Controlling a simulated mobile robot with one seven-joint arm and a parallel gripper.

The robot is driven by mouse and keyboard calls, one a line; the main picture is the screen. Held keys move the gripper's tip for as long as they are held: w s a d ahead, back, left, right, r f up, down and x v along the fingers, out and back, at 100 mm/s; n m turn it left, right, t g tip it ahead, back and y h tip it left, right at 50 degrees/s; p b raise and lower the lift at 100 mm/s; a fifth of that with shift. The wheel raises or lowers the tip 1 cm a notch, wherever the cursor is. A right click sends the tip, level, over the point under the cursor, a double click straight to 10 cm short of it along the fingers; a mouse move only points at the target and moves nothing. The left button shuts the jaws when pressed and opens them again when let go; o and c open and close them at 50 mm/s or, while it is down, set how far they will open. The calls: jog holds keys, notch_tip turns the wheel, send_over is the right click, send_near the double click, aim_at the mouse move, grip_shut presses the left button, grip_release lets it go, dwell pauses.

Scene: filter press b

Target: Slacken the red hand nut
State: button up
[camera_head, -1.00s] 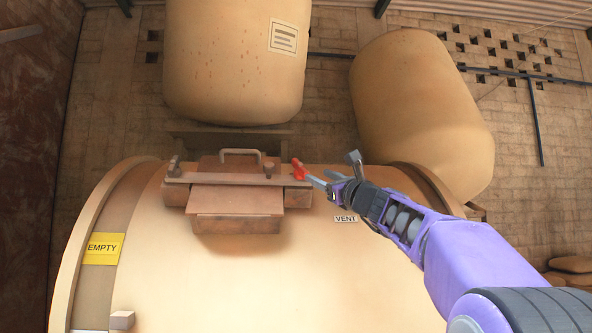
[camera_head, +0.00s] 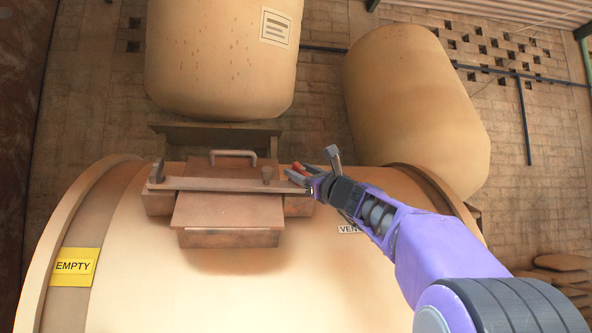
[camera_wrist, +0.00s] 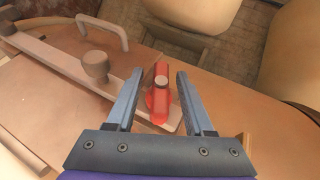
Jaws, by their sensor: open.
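The red hand nut (camera_wrist: 160,93) sits at the right end of the clamp bar (camera_wrist: 58,58) across the hatch, on a stud whose grey tip shows in its middle. In the head view a bit of the red nut (camera_head: 298,167) shows, partly hidden by my gripper (camera_head: 300,176). In the wrist view my gripper (camera_wrist: 155,92) is open, with one finger on each side of the nut. Gaps show between the nut and both fingers. I cannot tell exactly how deep the fingertips reach.
The hatch lid (camera_head: 228,210) has a handle (camera_head: 234,154) behind the bar and a brown knob (camera_head: 267,174) left of the nut. A dark upright fitting (camera_head: 157,171) stands at the bar's left end. Two large tan vessels (camera_head: 222,60) (camera_head: 415,110) stand behind. A yellow EMPTY label (camera_head: 74,267) marks the drum.

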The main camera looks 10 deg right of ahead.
grip_shut()
dwell(0.3)
jog(key=shift+d+r+n+y+p, duration=0.1)
jog(key=shift+r+n+y+p, duration=0.15)
jog(key=shift+y+p, duration=0.2)
jog(key=shift+n+g+y+p, duration=0.25)
jog(key=shift+n+g+p, duration=0.1)
jog(key=shift+g+p, duration=0.1)
jog(key=n+g+y+p, duration=0.2)
jog(key=n+p, duration=0.1)
jog(key=shift+r+p, duration=0.15)
jog(key=shift+p, duration=0.2)
jog(key=shift+f+n+g+y+p, duration=0.2)
jog(key=shift+n+g+y+p, duration=0.2)
jog(key=shift+n+g+y, duration=0.45)
jog(key=shift+f+n+g+y+p, duration=0.15)
jog(key=shift+n+g+y+p, duration=0.3)
jog(key=shift+n+g, duration=0.7)
jog(key=shift+s+n+g+y, duration=0.1)
jog(key=shift+n+g+y, duration=0.3)
jog(key=shift+n+g, duration=0.95)
